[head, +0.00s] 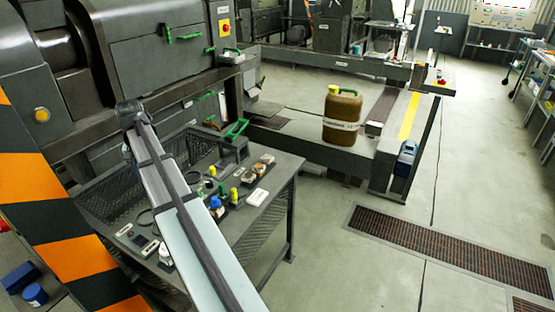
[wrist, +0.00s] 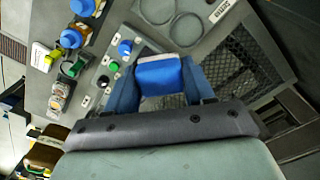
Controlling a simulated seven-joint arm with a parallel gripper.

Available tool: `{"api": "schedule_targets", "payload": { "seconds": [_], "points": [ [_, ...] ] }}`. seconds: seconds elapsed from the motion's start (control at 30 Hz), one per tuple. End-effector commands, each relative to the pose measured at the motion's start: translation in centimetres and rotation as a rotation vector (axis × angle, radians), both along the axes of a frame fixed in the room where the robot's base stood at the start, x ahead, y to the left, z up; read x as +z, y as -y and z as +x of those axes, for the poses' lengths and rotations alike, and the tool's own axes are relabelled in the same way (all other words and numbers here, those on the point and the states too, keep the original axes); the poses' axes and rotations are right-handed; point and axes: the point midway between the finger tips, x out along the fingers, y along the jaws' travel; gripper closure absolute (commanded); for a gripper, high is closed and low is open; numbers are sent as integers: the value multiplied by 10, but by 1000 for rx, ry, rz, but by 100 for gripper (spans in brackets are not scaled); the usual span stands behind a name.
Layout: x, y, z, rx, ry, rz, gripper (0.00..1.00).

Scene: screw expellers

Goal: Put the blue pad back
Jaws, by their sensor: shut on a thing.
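The blue pad (wrist: 159,76) shows in the wrist view as a small bright blue block. My gripper (wrist: 160,88) is shut on it, with one blue-grey finger on each side. The pad is over the edge area of the grey bench, with dark mesh visible behind and below it. I cannot tell how high it is held. In the head view my arm crosses the bench, and I cannot make out the pad or the fingertips there.
The grey bench (head: 283,177) carries several small bottles and parts. In the wrist view, blue-capped bottles (wrist: 72,38) stand at left, a strip with coloured knobs (wrist: 112,66) lies beside the pad, and thin rings (wrist: 187,28) lie above. A brown jerrycan (head: 341,115) stands beyond the bench.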

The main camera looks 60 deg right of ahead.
Motion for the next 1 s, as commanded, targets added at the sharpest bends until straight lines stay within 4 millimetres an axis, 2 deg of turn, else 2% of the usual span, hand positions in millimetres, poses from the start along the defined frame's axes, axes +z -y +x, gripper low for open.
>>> {"api": "schedule_targets", "payload": {
  "seconds": [0.03, 0.47, 0.77, 1.0],
  "points": [
    [-2, 19, -3, -27, -1, 1, 76],
    [-21, 159, -45, -232, -1, 1, 76],
    [-38, 262, -87, -380, -1, 1, 76],
    [-55, 350, -126, -503, -1, 1, 76]
  ]
}}
